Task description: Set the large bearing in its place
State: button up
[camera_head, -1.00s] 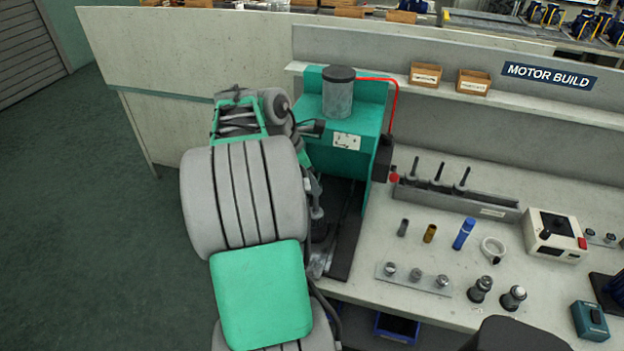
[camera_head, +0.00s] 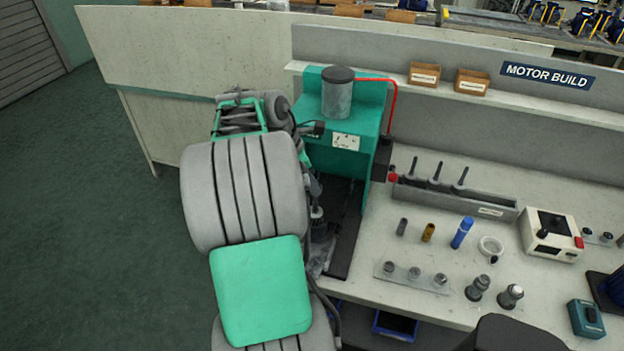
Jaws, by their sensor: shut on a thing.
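My gripper (camera_head: 316,200) is at the right edge of my arm, in front of the green press (camera_head: 346,142). It points down over the press's dark base (camera_head: 345,225). Its jaws are shut on a small grey part (camera_head: 317,212), mostly hidden by my arm. I cannot make out whether this part is the large bearing. Several small metal ring-like parts (camera_head: 414,272) sit on a pale plate (camera_head: 400,281) at the bench's front. The seat for the bearing cannot be made out.
The bench (camera_head: 370,290) holds a grey rack of upright tools (camera_head: 455,198), a blue cylinder (camera_head: 462,232), a brass sleeve (camera_head: 428,232), a white ring (camera_head: 490,245), two dark fittings (camera_head: 478,288) and a white control box (camera_head: 550,235). A red hose (camera_head: 394,100) runs beside the press.

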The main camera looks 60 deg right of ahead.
jog(key=shift+f, duration=0.8)
dwell(0.9)
jog(key=shift+f+b, duration=0.55)
jog(key=shift+f, duration=1.45)
jog(key=o, duration=1)
jog(key=o, duration=0.3)
jog(key=shift+r, duration=0.15)
notch_tip(320, 180, up, 5)
jog(key=p, duration=0.6)
